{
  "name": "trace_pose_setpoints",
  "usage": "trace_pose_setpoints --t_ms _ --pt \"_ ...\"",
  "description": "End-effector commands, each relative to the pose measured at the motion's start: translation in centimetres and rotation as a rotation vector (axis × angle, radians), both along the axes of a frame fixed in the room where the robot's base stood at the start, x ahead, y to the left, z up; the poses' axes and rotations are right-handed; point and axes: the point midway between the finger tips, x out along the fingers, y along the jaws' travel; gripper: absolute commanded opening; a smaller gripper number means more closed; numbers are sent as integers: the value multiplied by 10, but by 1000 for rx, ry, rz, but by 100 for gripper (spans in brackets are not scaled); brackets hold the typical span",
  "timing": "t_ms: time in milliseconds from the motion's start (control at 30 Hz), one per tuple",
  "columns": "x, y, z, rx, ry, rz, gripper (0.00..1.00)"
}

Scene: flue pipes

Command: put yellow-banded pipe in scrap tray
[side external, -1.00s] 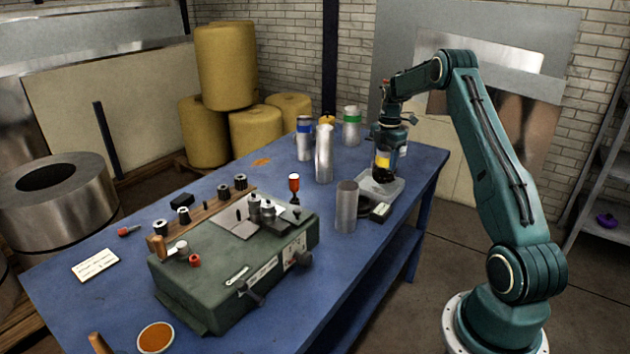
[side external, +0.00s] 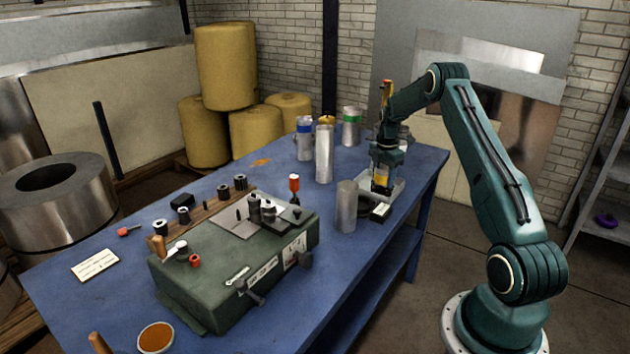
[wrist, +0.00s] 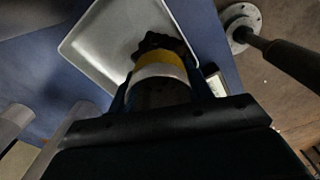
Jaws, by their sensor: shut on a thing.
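The yellow-banded pipe (side external: 381,180) is held roughly upright in my gripper (side external: 386,163). In the wrist view the pipe (wrist: 161,68) shows its yellow band and a pale section between my fingers. My gripper (wrist: 165,92) is shut on it there. The pale grey scrap tray (side external: 397,190) lies under the pipe at the table's right side; the tray (wrist: 92,50) also fills the upper middle of the wrist view. The pipe's lower end is over the tray floor; I cannot tell whether it touches. A dark patch shows at its far end.
A plain grey pipe (side external: 346,207) and a small dark round device (side external: 372,207) stand close in front of the tray. A tall silver pipe (side external: 324,153), a blue-banded pipe (side external: 304,138) and a green-banded pipe (side external: 351,126) stand behind left. A green machine (side external: 235,265) occupies the near table.

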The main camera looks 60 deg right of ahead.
Motion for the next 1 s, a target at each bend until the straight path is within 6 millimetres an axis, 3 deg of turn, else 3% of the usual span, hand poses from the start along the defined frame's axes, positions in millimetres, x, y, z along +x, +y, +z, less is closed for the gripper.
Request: trace_pose_setpoints --t_ms 333,367,467,1000 --pt "0 0 -3 0 0 0 25" --pt "0 0 -3 0 1 0 54" --pt "0 0 -3 0 1 0 72" --pt "0 0 8 0 -1 0 72"
